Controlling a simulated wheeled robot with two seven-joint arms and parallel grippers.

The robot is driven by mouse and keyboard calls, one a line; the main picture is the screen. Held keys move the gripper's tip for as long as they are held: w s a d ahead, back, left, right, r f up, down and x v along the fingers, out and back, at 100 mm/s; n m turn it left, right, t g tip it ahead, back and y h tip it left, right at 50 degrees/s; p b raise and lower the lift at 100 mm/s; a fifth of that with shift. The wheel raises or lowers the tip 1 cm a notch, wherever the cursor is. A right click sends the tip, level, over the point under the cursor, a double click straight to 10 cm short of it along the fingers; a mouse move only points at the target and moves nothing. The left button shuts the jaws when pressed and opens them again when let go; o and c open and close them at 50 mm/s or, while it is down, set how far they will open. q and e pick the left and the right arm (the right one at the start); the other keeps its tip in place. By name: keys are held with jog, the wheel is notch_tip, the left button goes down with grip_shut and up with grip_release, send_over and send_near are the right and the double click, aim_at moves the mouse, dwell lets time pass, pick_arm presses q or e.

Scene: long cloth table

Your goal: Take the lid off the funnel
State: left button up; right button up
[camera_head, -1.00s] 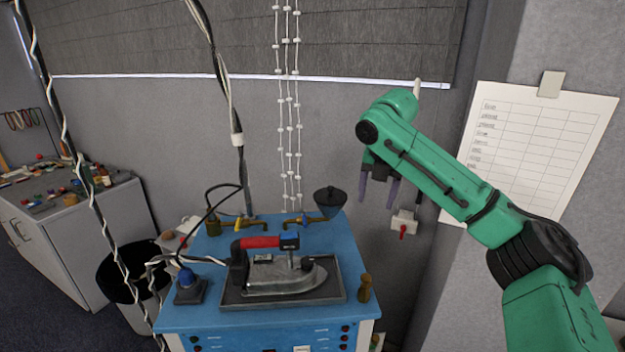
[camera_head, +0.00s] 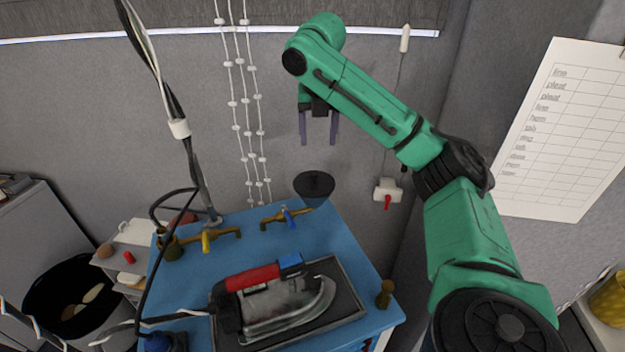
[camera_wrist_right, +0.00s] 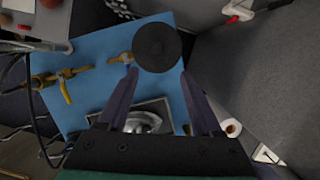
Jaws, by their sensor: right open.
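The funnel (camera_head: 316,201) stands at the back right of the blue table, beside a brass tap with a blue handle. A dark round lid (camera_head: 314,184) with a small knob covers its top. In the right wrist view the lid (camera_wrist_right: 157,47) shows from above as a black disc, just beyond the fingertips and between their lines. My right gripper (camera_head: 319,142) is open and empty, pointing down above the lid with a clear gap. Its two purple fingers also show in the right wrist view (camera_wrist_right: 160,82). My left gripper is not in view.
An iron (camera_head: 275,300) with a red handle lies on a dark tray in front of the funnel. Brass taps (camera_head: 205,237) stand along the back edge. A small brown bottle (camera_head: 385,293) is at the right edge. Cables hang at the left; a wall is close behind.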

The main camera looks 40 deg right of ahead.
jog(key=b, duration=0.2)
send_over(314, 172)
jog(key=s+a, duration=0.1)
notch_tip(314, 172, down, 7)
jog(key=shift+a+f, duration=0.1)
jog(key=shift+p+x, duration=0.7)
jog(key=shift+x, duration=0.1)
jog(key=shift+s+p+x, duration=0.25)
jog(key=shift+p+x, duration=0.2)
jog(key=shift+x, duration=0.8)
jog(key=shift+f, duration=0.4)
jog(key=shift+w, duration=0.2)
jog(key=c, duration=0.7)
grip_shut()
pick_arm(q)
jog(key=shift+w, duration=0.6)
pick_arm(e)
jog(key=shift+s, duration=0.1)
